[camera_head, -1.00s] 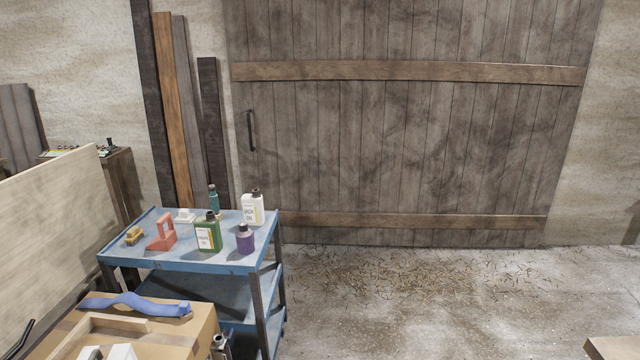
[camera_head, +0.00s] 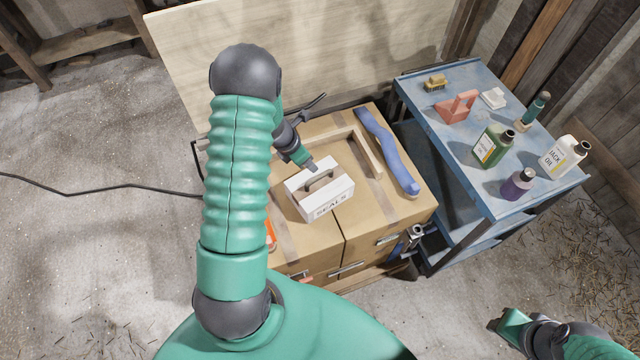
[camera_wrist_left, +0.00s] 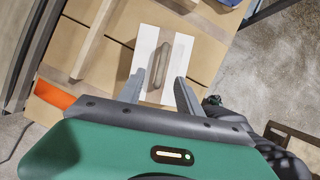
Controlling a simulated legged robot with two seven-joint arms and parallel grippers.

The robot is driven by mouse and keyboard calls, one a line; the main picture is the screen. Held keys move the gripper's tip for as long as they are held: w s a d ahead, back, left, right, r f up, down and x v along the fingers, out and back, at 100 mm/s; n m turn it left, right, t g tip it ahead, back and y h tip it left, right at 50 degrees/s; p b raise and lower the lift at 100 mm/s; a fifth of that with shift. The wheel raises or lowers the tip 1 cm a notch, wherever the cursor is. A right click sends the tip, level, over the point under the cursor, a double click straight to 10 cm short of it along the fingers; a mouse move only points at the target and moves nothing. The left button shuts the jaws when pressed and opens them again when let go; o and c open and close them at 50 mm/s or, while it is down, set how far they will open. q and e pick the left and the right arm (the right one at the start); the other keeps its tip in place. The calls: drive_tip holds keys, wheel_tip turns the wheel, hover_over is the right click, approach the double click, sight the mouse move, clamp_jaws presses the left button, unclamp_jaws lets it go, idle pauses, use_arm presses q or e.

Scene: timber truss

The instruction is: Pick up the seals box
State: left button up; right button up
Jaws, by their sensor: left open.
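The seals box (camera_head: 326,203) is a white box with SEALS printed on its front and a dark grey handle (camera_head: 319,181) on top. It sits on a cardboard carton. My left gripper (camera_head: 312,167) is just above the box's far edge, partly hidden by my arm. In the left wrist view its two fingers (camera_wrist_left: 158,92) are open, one on each side of the near end of the handle (camera_wrist_left: 162,62), with nothing between them held. Whether they touch the box is unclear. My right gripper (camera_head: 505,322) is at the lower right, away from the box; its fingers are not clear.
On the cartons (camera_head: 385,215), a blue curved piece (camera_head: 387,150) and a wooden frame (camera_head: 362,150) lie right of the box. A blue cart (camera_head: 440,130) with several bottles stands farther right. A pale board (camera_head: 300,50) leans behind. A cable (camera_head: 90,190) crosses the floor.

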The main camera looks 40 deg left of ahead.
use_arm(q)
hover_over(319, 176)
drive_tip(key=s, duration=0.2)
drive_tip(key=f, duration=0.6)
drive_tip(key=shift+w+a+f, duration=0.15)
drive_tip(key=shift+w+f, duration=0.05)
drive_tip(key=shift+w, duration=0.05)
drive_tip(key=x, duration=0.2)
drive_tip(key=p+x, duration=0.1)
drive_tip(key=x, duration=0.1)
drive_tip(key=p+x, duration=0.1)
drive_tip(key=x, duration=0.1)
drive_tip(key=shift+s+a+f, duration=0.15)
drive_tip(key=shift+s+a, duration=0.05)
drive_tip(key=shift+a, duration=0.05)
drive_tip(key=shift+d, duration=0.2)
drive_tip(key=c, duration=0.9)
clamp_jaws()
use_arm(e)
drive_tip(key=shift+s+d+r, duration=0.15)
drive_tip(key=shift+r, duration=0.35)
drive_tip(key=shift+s+d+r, duration=0.15)
drive_tip(key=shift+r, duration=0.35)
use_arm(q)
drive_tip(key=shift+a, duration=0.1)
